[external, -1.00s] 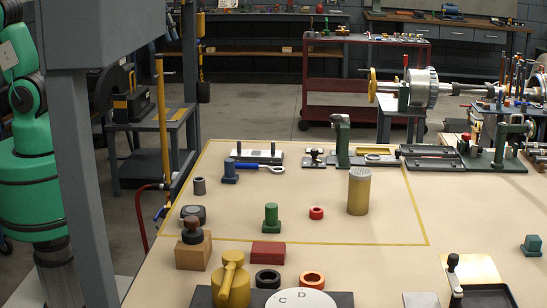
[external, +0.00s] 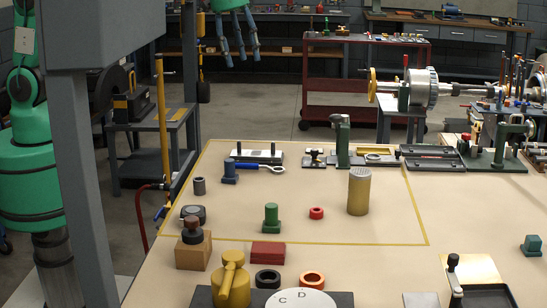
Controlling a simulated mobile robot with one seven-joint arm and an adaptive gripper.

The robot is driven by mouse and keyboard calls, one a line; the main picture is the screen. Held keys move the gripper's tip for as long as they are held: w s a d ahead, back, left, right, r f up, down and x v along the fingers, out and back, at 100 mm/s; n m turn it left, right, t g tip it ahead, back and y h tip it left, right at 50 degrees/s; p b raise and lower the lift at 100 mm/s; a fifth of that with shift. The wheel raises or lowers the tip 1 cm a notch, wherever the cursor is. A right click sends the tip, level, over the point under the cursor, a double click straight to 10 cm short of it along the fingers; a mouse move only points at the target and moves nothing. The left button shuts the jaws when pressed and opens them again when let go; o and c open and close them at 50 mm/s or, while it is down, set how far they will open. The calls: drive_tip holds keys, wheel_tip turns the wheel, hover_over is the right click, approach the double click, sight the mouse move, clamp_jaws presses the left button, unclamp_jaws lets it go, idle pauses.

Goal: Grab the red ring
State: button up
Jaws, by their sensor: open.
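The red ring (external: 316,213) lies flat on the tan table inside the yellow outline, right of a green knobbed part (external: 271,217) and left of a tall brass cylinder with a perforated top (external: 358,191). My gripper (external: 234,48) hangs at the top of the view with its blue-grey fingers spread apart and empty. In the picture it is far above and left of the ring, clear of the table items. The upper part of the arm near it is cut off by the frame or hidden behind a grey housing.
An orange ring (external: 312,280) and a black ring (external: 267,279) lie nearer the front. A dark red block (external: 267,251), a wooden block (external: 193,251) and a yellow valve-like part (external: 231,282) stand nearby. Bare tabletop surrounds the red ring's front side.

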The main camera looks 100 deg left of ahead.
drive_tip(key=w+d+f+g+p, duration=0.1)
drive_tip(key=w+d+f+p, duration=0.1)
drive_tip(key=w+f, duration=1)
drive_tip(key=n+g+p, duration=0.1)
drive_tip(key=g+p, duration=0.1)
drive_tip(key=p, duration=0.1)
hover_over(316, 213)
drive_tip(key=a, duration=0.2)
wheel_tip(316, 213, down, 17)
drive_tip(key=shift+w+a+r, duration=0.1)
drive_tip(key=shift+w+r, duration=0.1)
drive_tip(key=shift+w, duration=0.05)
drive_tip(key=shift+f, duration=0.1)
drive_tip(key=shift+f+b, duration=0.3)
drive_tip(key=shift+f, duration=3.9)
drive_tip(key=shift+s+f, duration=0.2)
drive_tip(key=shift+f, duration=2.35)
